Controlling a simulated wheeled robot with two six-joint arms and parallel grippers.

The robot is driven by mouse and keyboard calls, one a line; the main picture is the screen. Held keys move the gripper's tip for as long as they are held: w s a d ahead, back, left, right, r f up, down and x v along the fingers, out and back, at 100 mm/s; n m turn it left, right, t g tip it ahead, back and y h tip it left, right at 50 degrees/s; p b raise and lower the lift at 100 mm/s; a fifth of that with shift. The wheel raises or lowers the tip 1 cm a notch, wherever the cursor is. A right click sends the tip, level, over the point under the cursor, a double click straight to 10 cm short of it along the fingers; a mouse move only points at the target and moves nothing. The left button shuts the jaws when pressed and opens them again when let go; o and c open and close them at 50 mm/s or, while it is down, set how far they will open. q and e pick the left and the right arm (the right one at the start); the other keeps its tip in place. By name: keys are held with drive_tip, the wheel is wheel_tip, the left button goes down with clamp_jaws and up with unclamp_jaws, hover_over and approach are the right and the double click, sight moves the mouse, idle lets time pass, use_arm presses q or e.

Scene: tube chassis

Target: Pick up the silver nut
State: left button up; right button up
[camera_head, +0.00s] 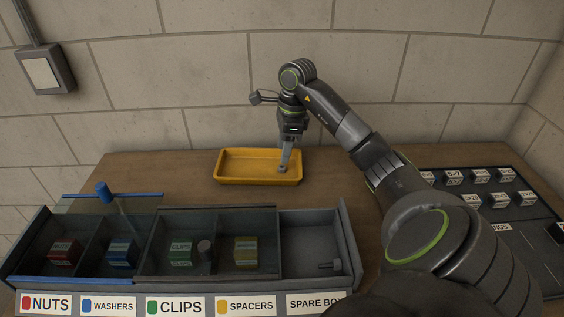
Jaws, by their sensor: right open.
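I cannot make out a silver nut for certain in the head view. My right gripper (284,167) points down over the yellow tray (230,180), its fingers at the tray's right half. It is open, seen nearly edge-on, and no object shows between its fingers. The fingers hide part of the tray; the rest of its visible floor looks empty. A small grey metal piece (328,266) lies in the spare box compartment (305,240); its exact shape is too small to tell. My left gripper is not in view.
A divided bin (135,281) at the front left has labelled compartments with coloured blocks. A blue knob (103,190) stands on a clear panel there. A dark rack (520,225) with several labelled white blocks lies at the right. A wall (200,80) stands behind the table.

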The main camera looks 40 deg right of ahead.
sight(282, 171)
drive_tip(key=shift+f+b, duration=0.65)
wheel_tip(282, 171, down, 4)
drive_tip(key=shift+w+r+b, duration=0.1)
drive_tip(key=shift+r+b, duration=0.1)
drive_tip(key=shift+b, duration=1)
drive_tip(key=shift+f, duration=0.2)
clamp_jaws()
